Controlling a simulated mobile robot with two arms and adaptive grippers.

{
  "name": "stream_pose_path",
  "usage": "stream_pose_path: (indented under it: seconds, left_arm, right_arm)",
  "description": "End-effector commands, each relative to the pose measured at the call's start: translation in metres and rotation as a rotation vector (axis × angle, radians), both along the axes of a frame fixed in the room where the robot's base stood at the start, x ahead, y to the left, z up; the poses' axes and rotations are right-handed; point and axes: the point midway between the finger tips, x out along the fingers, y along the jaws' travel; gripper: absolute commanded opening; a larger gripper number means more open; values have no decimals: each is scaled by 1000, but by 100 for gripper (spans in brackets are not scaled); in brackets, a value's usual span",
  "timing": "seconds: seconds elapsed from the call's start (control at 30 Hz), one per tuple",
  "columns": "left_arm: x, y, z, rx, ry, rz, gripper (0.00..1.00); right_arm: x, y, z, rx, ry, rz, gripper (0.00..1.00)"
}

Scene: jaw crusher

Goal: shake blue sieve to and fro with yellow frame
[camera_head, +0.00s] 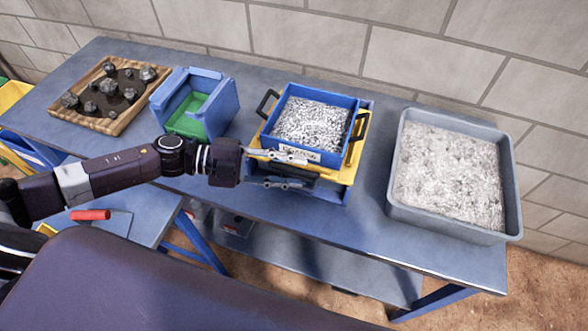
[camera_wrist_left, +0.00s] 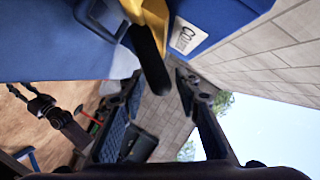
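The blue sieve (camera_head: 318,112), filled with grey gravel, sits on the yellow frame (camera_head: 352,158) in the middle of the table. It has black side handles and a white front label. My left gripper (camera_head: 300,172) is at the front of the frame, its fingers apart, one above the other. In the left wrist view, a dark bar (camera_wrist_left: 151,65) by the yellow frame (camera_wrist_left: 152,18) reaches toward the space between the open fingertips (camera_wrist_left: 160,88); contact is unclear. The labelled blue sieve (camera_wrist_left: 215,18) is beyond. My right gripper is not in view.
A grey bin (camera_head: 398,180) of pale crushed material stands right of the sieve. A blue box (camera_head: 222,105) with green inside and a wooden tray (camera_head: 100,122) of dark rocks are to the left. A block wall (camera_head: 420,55) runs behind the blue table (camera_head: 350,235).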

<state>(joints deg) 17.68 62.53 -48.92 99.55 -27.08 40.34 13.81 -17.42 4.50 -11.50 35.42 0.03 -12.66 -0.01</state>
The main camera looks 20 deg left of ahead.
Motion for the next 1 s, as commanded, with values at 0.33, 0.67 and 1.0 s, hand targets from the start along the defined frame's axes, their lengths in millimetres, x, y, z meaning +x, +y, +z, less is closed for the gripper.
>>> stream_pose_path:
  seconds: [0.33,0.67,1.0]
  left_arm:
    - [-21,66,13,7,5,2,30]
    - [-33,103,23,3,2,-1,30]
    - [-33,105,24,1,0,-1,30]
  right_arm:
    - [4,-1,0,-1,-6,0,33]
    - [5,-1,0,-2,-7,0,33]
    - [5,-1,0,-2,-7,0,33]
